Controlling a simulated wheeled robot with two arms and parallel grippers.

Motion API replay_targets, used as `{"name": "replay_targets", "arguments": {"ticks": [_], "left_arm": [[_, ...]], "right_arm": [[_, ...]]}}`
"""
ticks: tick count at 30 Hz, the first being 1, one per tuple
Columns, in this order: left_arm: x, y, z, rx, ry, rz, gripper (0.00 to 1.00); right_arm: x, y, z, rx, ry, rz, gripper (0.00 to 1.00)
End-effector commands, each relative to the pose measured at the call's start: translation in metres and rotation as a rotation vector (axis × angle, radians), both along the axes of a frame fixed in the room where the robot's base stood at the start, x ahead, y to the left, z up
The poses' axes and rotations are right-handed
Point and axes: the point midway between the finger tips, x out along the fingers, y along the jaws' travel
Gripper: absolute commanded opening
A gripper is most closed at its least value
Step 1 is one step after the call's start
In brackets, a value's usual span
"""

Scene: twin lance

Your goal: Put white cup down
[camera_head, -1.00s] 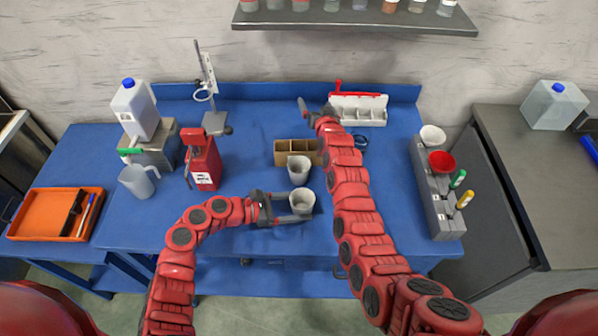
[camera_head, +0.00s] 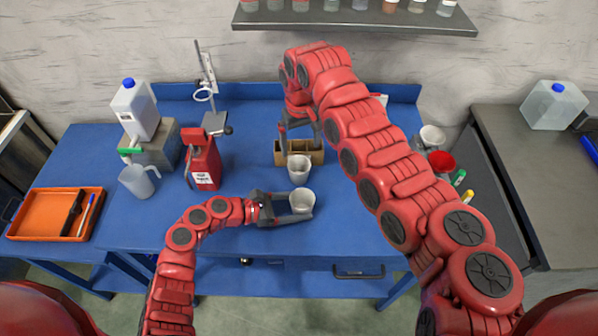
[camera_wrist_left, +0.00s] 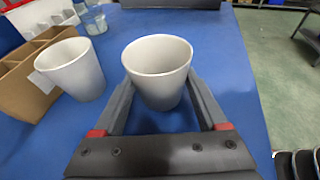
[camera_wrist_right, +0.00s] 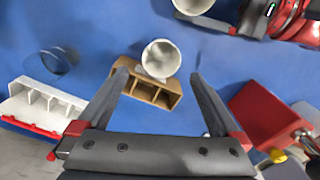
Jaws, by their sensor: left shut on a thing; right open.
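My left gripper (camera_head: 300,207) is shut on a plain white cup (camera_head: 303,198), upright between its fingers near the front of the blue table; the cup (camera_wrist_left: 157,75) also fills the jaws in the left wrist view. I cannot tell whether its base touches the table.
A red canister (camera_head: 204,163), a clear jug (camera_head: 139,181) and an orange tray (camera_head: 22,220) are on the left. A white divided tray (camera_wrist_right: 38,108) and a clear beaker (camera_wrist_right: 60,60) lie near the box. The table's front is free.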

Motion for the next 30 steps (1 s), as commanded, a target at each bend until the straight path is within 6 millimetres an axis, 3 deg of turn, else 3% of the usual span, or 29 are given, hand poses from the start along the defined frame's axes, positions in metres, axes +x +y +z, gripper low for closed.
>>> {"name": "replay_targets", "arguments": {"ticks": [7,19,23,30], "left_arm": [[0.0,0.0,0.0,0.0,0.0,0.0,0.44],[0.0,0.0,0.0,0.0,0.0,0.0,0.44],[0.0,0.0,0.0,0.0,0.0,0.0,0.44],[0.0,0.0,0.0,0.0,0.0,0.0,0.44]], "right_arm": [[-0.001,0.001,-0.045,0.002,0.003,0.001,1.0],[0.002,0.005,-0.1,0.004,-0.002,0.001,1.0],[0.003,0.004,-0.11,0.003,-0.003,0.0,1.0],[0.003,0.004,-0.111,0.004,-0.005,0.0,0.98]]}}
